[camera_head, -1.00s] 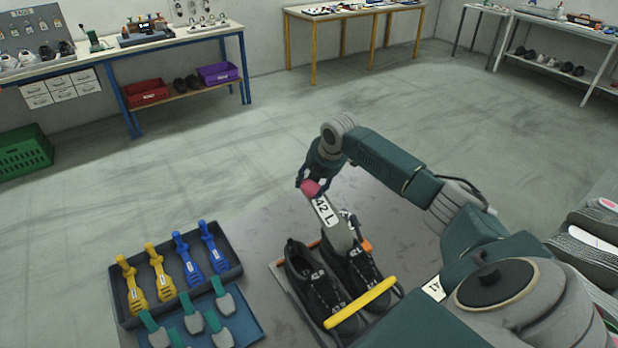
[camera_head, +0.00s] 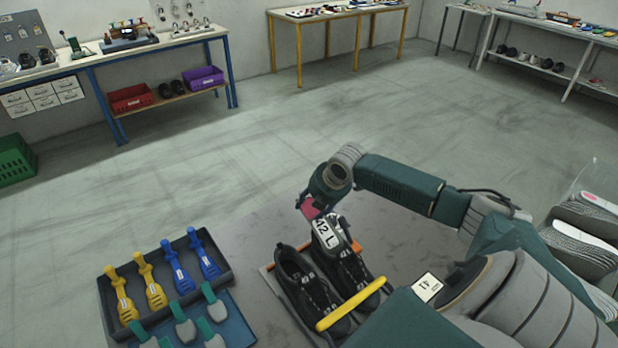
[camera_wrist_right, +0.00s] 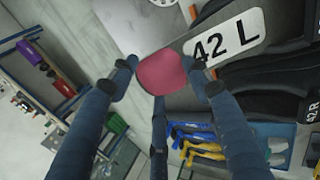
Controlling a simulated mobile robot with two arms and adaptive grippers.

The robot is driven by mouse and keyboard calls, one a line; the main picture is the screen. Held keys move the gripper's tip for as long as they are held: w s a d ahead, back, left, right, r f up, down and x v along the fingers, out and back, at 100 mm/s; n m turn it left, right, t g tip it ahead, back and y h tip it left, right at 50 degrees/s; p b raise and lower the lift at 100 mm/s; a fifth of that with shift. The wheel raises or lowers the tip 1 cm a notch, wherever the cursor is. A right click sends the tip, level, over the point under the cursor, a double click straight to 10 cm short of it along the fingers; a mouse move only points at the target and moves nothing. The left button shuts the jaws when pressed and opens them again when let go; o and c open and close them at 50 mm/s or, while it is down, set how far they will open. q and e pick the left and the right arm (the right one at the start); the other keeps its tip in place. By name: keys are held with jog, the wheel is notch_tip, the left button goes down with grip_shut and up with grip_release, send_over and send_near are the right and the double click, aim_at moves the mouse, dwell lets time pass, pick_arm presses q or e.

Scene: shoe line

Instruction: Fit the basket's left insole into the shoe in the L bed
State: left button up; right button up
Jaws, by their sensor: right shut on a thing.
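My right gripper (camera_head: 309,206) is shut on the pink heel end of a grey insole with a white "42 L" label (camera_head: 326,232). In the right wrist view the fingers (camera_wrist_right: 160,78) sit on either side of the pink end, and the label (camera_wrist_right: 226,40) is readable. The insole slants down over the right-hand black shoe (camera_head: 352,270); its far end is hidden at the shoe's opening, so how deep it sits cannot be told. A second black shoe (camera_head: 303,282) stands beside it on the left. My left gripper is out of view.
A yellow bar (camera_head: 350,305) crosses the shoes' toes, and an orange piece (camera_head: 357,247) is beside the right-hand shoe. A dark tray (camera_head: 110,292) with yellow and blue tools lies left. Grey ribbed pieces (camera_head: 580,240) lie far right.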

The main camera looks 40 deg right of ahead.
aim_at(325, 233)
jog(key=shift+s+a+f+p, duration=0.1)
jog(key=shift+s+f+p, duration=0.3)
jog(key=shift+s, duration=0.45)
jog(key=shift+g, duration=0.6)
jog(key=shift+s+a+f+p, duration=0.1)
jog(key=shift+s+f+p, duration=0.25)
jog(key=shift+s+p, duration=0.5)
jog(key=shift+s+a+f+p, duration=0.15)
jog(key=shift+s+f+p, duration=0.4)
jog(key=shift+s, duration=0.55)
jog(key=shift+s+a+f+p, duration=0.1)
jog(key=shift+s+f+p, duration=0.1)
jog(key=shift+s+p, duration=0.7)
jog(key=shift+w+f+b, duration=0.1)
jog(key=shift+f+b, duration=0.4)
jog(key=shift+b, duration=0.15)
jog(key=shift+f+g+b, duration=0.35)
jog(key=shift+f+g, duration=0.05)
jog(key=o, duration=1.1)
jog(key=shift+o, duration=0.2)
jog(key=shift+r, duration=0.15)
